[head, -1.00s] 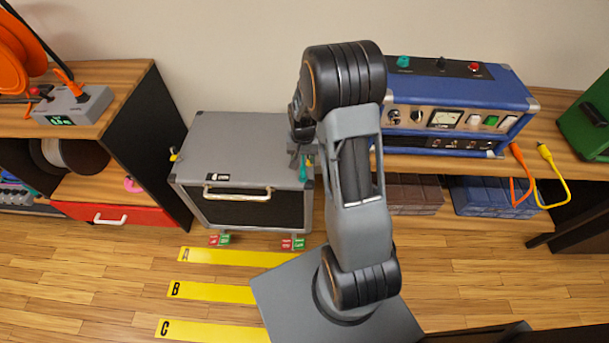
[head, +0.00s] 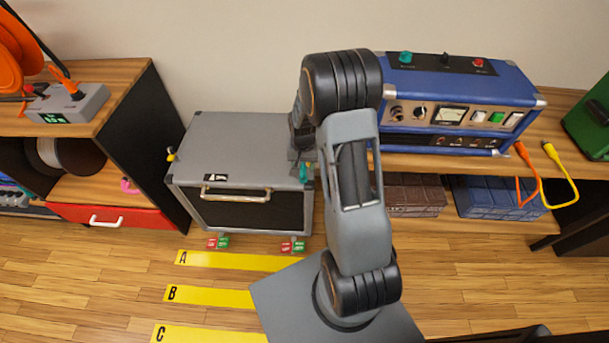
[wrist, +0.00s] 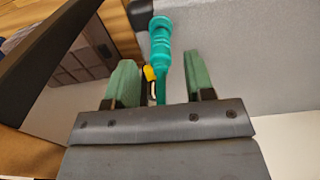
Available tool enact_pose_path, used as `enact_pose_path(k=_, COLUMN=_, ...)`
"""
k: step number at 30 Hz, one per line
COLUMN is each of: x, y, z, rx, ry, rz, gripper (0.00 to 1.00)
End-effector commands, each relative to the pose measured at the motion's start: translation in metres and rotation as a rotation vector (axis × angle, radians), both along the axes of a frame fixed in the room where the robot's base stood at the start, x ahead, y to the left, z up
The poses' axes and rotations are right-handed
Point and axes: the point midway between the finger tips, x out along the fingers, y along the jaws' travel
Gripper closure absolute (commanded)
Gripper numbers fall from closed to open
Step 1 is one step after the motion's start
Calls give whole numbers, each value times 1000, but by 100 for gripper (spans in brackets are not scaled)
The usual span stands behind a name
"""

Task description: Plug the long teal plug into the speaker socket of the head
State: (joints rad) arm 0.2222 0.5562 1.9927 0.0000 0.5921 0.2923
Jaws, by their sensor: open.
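The long teal plug (wrist: 161,48) stands at the right side of the grey speaker cabinet, with its ribbed body and thin stem between my gripper's fingers in the wrist view. In the head view, only a bit of teal (head: 307,173) shows below my gripper (head: 301,158). My gripper (wrist: 158,78) is open, with one green-padded finger on each side of the plug and gaps on both sides. The blue amp head (head: 462,95) stands on the shelf to the right. Its lower front strip (head: 440,142) has several small sockets; their labels are too small to read.
The grey speaker cabinet (head: 240,150) stands below my gripper. A small yellow part (wrist: 150,74) is beside the teal stem. Orange (head: 527,165) and yellow (head: 562,170) cables hang right of the amp head. Yellow floor strips (head: 235,261) lie before the cabinet.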

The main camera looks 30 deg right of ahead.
Motion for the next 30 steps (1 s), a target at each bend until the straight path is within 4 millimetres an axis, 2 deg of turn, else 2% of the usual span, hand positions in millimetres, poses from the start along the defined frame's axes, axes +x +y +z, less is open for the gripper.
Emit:
enact_pose_path(k=1, x=0, y=0, z=-12, rx=0, ry=1, rz=0, gripper=51)
enact_pose_path(k=3, x=0, y=0, z=-22, rx=0, ry=2, rz=0, gripper=51)
enact_pose_path(k=12, x=0, y=0, z=-50, rx=0, ry=0, rz=0, gripper=51)
enact_pose_path(k=30, x=-1, y=0, z=-54, rx=1, ry=4, rz=0, gripper=51)
